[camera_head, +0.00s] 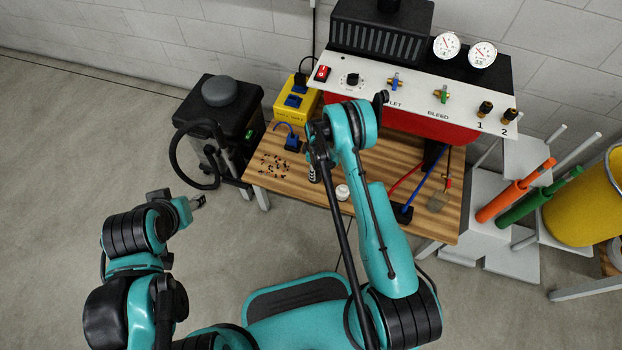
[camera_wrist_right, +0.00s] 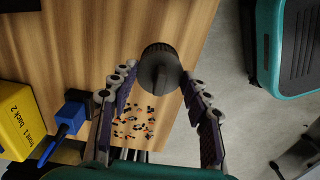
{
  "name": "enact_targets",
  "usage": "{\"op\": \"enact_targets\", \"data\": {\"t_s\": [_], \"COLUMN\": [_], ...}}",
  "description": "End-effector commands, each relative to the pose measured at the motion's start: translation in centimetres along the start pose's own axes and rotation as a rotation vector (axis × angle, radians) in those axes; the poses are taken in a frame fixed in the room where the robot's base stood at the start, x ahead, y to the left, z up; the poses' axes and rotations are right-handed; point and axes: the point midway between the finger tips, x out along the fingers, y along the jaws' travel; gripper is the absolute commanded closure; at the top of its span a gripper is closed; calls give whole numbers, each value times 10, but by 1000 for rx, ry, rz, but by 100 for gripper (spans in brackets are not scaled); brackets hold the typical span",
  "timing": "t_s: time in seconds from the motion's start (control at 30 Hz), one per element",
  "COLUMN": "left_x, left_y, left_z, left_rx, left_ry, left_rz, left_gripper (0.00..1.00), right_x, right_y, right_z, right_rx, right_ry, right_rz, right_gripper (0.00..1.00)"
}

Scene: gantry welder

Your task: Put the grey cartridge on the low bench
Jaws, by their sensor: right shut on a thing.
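The low bench (camera_head: 262,185) has a striped wooden top and stands below the control panel in the head view. Its top also fills the left of the right wrist view (camera_wrist_right: 110,35). My right gripper (camera_head: 315,158) is over the bench, partly hidden by its own arm. In the wrist view its fingers (camera_wrist_right: 158,74) are shut on the dark grey, round-ended cartridge (camera_wrist_right: 160,70). The cartridge shows small below the gripper in the head view (camera_head: 313,174). I cannot tell whether it touches the bench. My left gripper (camera_head: 198,202) is over the floor to the left, its jaws unclear.
Small scattered bits (camera_head: 275,165) lie on the bench's left part. A white round item (camera_head: 342,191), a brush (camera_head: 438,201) and blue and red rods stand to the right. A yellow box (camera_head: 297,103) is at the back left. A black unit (camera_head: 222,115) stands beside the bench.

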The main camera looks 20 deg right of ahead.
Motion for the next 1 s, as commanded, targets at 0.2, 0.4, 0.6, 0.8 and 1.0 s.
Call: {"op": "enact_targets", "data": {"t_s": [0.2,0.4,0.6,0.8,1.0], "left_x": [6,18,22,21,21], "left_y": [0,0,0,0,0], "left_z": [4,13,16,15,15], "left_rx": [0,0,0,0,0], "left_ry": [0,0,0,0,0], "left_rz": [0,0,0,0,0], "left_gripper": [52,52,52,52,52], "right_x": [12,39,51,51,53], "right_y": [-7,-7,-7,-7,-7], "right_z": [-16,-16,-16,-16,-16], "right_rx": [1,2,2,2,1], "right_ry": [0,0,0,0,0], "right_rz": [0,0,0,0,0], "right_gripper": [82,82,82,82,32]}}
